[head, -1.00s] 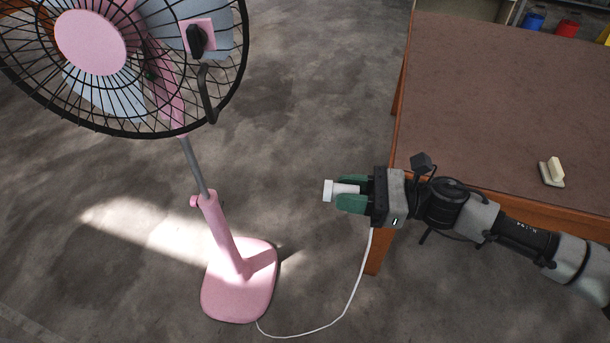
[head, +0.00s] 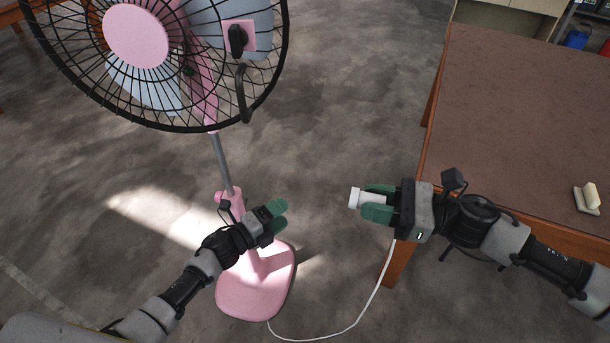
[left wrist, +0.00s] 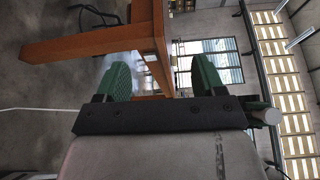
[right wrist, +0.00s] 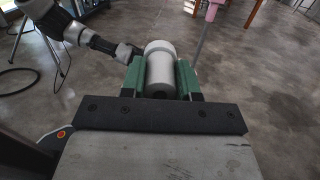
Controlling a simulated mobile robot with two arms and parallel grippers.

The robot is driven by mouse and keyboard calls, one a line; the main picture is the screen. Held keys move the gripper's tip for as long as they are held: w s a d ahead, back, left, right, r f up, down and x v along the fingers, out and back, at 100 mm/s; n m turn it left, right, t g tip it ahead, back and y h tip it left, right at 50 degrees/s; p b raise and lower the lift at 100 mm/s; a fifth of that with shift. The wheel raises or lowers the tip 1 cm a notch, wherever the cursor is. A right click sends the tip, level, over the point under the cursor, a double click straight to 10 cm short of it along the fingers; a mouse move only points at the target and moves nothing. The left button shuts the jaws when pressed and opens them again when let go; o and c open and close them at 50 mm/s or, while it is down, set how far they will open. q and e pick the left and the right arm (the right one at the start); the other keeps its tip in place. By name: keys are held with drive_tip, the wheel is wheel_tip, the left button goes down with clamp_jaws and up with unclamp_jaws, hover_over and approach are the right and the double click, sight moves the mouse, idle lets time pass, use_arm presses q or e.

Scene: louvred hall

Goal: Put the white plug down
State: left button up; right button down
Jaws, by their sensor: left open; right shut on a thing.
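The white plug (head: 355,197) is held between the green fingers of my right gripper (head: 377,204), in the air left of the table. In the right wrist view the plug (right wrist: 160,65) lies lengthwise between the shut fingers. Its white cord (head: 375,290) hangs down and curves along the floor to the pink fan's base (head: 258,285). My left gripper (head: 278,217) is open and empty, in front of the fan's lower stand in the head view. The left wrist view shows its two fingers apart with nothing between them.
The pink fan (head: 137,36) with a black cage stands on the floor at left. The brown table (head: 520,110) stands at right, with a small cream object (head: 587,198) near its front edge. Open floor (head: 340,110) lies between fan and table.

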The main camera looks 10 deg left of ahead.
use_arm(q)
drive_tip(key=s+d+r+m+g+h, duration=0.1)
drive_tip(key=s+d+r+m+g, duration=0.25)
drive_tip(key=r+m, duration=0.55)
drive_tip(key=s+d+r+m+g, duration=0.2)
drive_tip(key=r+m+g, duration=0.4)
drive_tip(key=m, duration=0.5)
drive_tip(key=s+d+r+m+g+h, duration=0.1)
drive_tip(key=s+d+r+m+g, duration=0.25)
drive_tip(key=r+m, duration=0.6)
drive_tip(key=w+x, duration=0.1)
drive_tip(key=x, duration=0.5)
drive_tip(key=shift+d+f+m, duration=0.25)
drive_tip(key=shift+f+m, duration=0.05)
drive_tip(key=shift+m, duration=0.15)
